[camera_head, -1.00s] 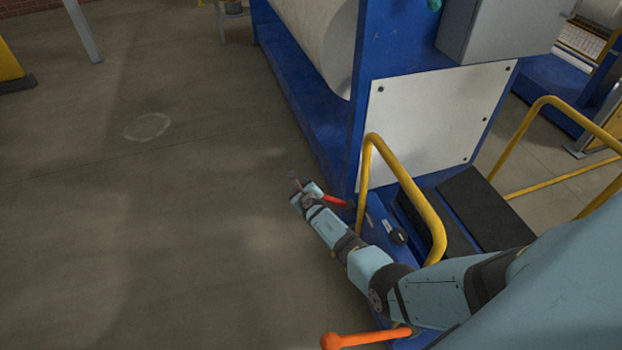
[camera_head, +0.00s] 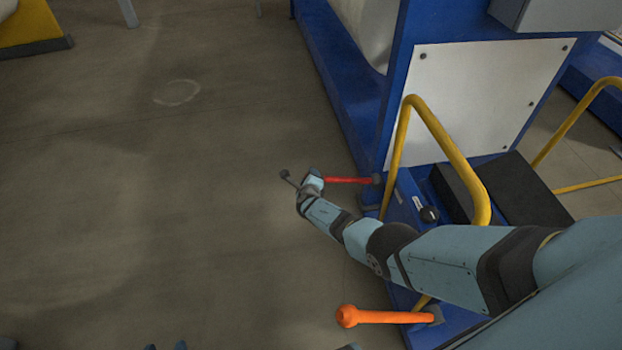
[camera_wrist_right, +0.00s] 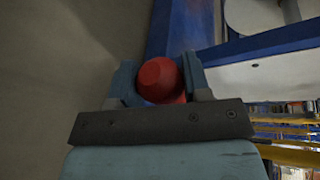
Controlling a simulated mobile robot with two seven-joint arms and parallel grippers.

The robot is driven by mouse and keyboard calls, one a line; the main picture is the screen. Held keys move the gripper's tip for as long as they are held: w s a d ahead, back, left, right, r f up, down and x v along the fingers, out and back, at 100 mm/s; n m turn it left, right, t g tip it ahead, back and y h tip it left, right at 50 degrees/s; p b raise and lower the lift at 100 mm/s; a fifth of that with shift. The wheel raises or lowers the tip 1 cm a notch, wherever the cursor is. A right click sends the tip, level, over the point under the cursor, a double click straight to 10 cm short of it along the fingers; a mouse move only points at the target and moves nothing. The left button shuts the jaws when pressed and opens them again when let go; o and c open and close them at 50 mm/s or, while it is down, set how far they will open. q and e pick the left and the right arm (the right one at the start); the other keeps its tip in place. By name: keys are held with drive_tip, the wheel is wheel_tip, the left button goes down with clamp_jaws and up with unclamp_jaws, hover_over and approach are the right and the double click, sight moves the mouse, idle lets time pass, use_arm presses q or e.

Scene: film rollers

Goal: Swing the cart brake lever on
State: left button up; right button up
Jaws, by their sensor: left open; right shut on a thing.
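A red lever (camera_head: 348,181) sticks out to the left from a dark pivot at the near left corner of the blue machine base. My right gripper (camera_head: 314,181) is at its free end, partly hidden by its own wrist. In the right wrist view my right gripper (camera_wrist_right: 160,88) is shut on the lever's rounded red end (camera_wrist_right: 160,76), one finger on each side. Only the fingertips of my left gripper (camera_head: 166,347) show at the bottom edge, apart and empty, far from the lever. An orange lever (camera_head: 385,317) lies nearer, at the bottom.
A yellow handrail (camera_head: 450,148) rises close beside my right forearm. Behind it are dark steps (camera_head: 522,190) and the blue machine frame with a white panel (camera_head: 475,95). The floor on the left is clear.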

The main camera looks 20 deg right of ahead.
use_arm(q)
drive_tip(key=shift+f, duration=0.15)
use_arm(e)
drive_tip(key=o, duration=1.1)
drive_tip(key=shift+f, duration=0.1)
drive_tip(key=shift+o, duration=0.9)
drive_tip(key=shift+w+a+f, duration=0.1)
drive_tip(key=shift+f, duration=0.05)
drive_tip(key=shift+s+r+p, duration=0.2)
drive_tip(key=shift+s+p, duration=0.05)
drive_tip(key=shift+p, duration=0.05)
use_arm(q)
drive_tip(key=r+p, duration=0.1)
drive_tip(key=p, duration=0.1)
drive_tip(key=r+p, duration=0.2)
drive_tip(key=p, duration=0.1)
drive_tip(key=a+r+p, duration=0.1)
drive_tip(key=p, duration=0.2)
drive_tip(key=shift+s+r, duration=0.35)
use_arm(e)
drive_tip(key=v, duration=1.3)
